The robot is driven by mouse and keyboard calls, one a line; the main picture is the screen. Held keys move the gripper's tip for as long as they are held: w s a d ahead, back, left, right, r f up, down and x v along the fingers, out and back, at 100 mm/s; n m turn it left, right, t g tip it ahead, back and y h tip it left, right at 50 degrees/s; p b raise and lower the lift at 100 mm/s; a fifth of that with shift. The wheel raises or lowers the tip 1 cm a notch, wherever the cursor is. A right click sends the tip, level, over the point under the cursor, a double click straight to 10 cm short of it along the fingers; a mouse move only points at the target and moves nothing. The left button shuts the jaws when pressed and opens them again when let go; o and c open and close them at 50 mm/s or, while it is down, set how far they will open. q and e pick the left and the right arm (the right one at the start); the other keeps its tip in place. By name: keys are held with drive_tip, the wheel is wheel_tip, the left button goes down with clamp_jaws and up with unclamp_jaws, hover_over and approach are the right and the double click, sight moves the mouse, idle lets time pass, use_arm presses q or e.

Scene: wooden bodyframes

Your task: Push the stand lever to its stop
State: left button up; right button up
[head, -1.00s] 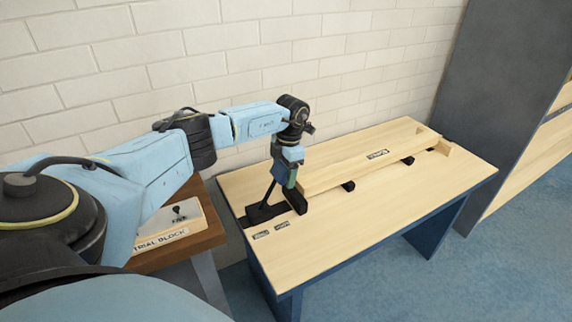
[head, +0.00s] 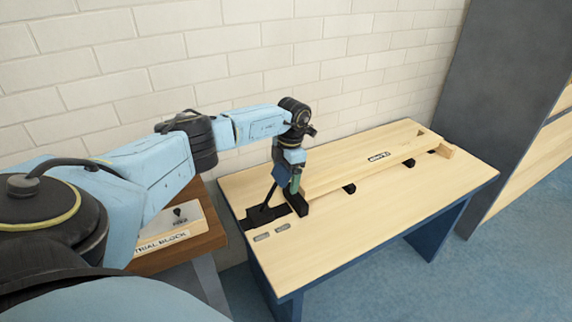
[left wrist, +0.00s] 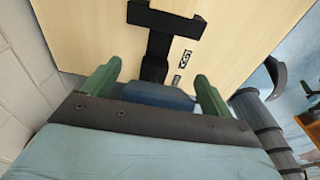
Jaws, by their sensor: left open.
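The stand lever (head: 268,196) is a thin dark rod rising at a slant from a black base plate (head: 258,222) at the table's left end. My left gripper (head: 294,186) points down beside the lever, close to the near end of the wooden beam (head: 350,173). In the left wrist view its two green fingers (left wrist: 157,88) are spread apart, with a dark blue form between them that I cannot identify for sure. Beyond them a black T-shaped part (left wrist: 162,28) lies on the wood. Whether a finger touches the lever is unclear. My right gripper is not in view.
The beam lies along the wooden tabletop (head: 380,213) on black supports (head: 349,188). The front of the tabletop is clear apart from small labels (head: 262,237). A small side table with a block (head: 178,222) stands at left. A brick wall is behind, a dark cabinet (head: 490,110) at right.

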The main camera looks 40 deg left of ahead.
use_arm(q)
drive_tip(key=shift+w+d+r+p, duration=0.1)
drive_tip(key=shift+w+r+p, duration=0.05)
drive_tip(key=shift+r+p, duration=1.1)
drive_tip(key=shift+w+r+p, duration=0.15)
drive_tip(key=shift+r+p, duration=0.85)
drive_tip(key=shift+r, duration=0.35)
drive_tip(key=shift+w+d+r+p, duration=0.1)
drive_tip(key=shift+w+r+p, duration=0.05)
drive_tip(key=shift+r+p, duration=1.1)
